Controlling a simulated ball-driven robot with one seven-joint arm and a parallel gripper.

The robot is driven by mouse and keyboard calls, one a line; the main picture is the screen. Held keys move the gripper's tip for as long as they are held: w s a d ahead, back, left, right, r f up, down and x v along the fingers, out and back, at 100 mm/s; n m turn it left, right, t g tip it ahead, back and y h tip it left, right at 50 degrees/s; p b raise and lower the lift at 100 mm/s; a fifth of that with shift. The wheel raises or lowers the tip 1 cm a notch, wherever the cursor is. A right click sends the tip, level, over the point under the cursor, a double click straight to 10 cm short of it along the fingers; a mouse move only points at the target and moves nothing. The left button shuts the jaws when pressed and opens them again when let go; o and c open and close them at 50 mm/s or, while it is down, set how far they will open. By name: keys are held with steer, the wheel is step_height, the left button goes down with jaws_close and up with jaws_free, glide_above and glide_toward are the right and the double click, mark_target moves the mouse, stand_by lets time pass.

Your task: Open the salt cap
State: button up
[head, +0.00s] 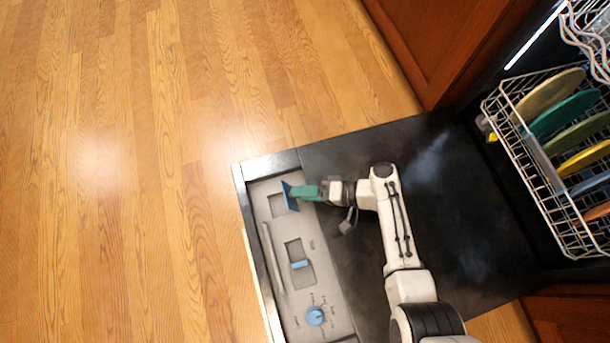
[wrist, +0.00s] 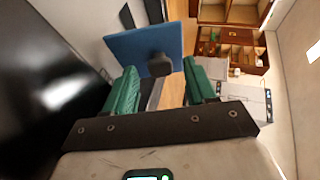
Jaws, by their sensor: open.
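The blue square cap (head: 290,196), which I take to be the salt cap, stands up on the control panel of the lowered dishwasher door. An uncovered recess (head: 277,204) shows just left of it. In the wrist view the cap (wrist: 128,48) has a dark grey knob (wrist: 160,64) facing me. My gripper (head: 297,192) is at the cap's right side, with green fingers. In the wrist view my gripper (wrist: 157,82) is open. The knob appears between the fingertips, with gaps on both sides; contact with the cap is unclear.
The panel (head: 288,226) also has a compartment with a light blue latch (head: 300,264) and a blue dial (head: 315,316). A rack (head: 527,160) with several coloured plates stands at right. The wooden floor (head: 120,150) to the left is clear.

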steer(key=p+v, duration=0.3)
steer(key=v, duration=0.7)
steer(key=shift+d, duration=0.3)
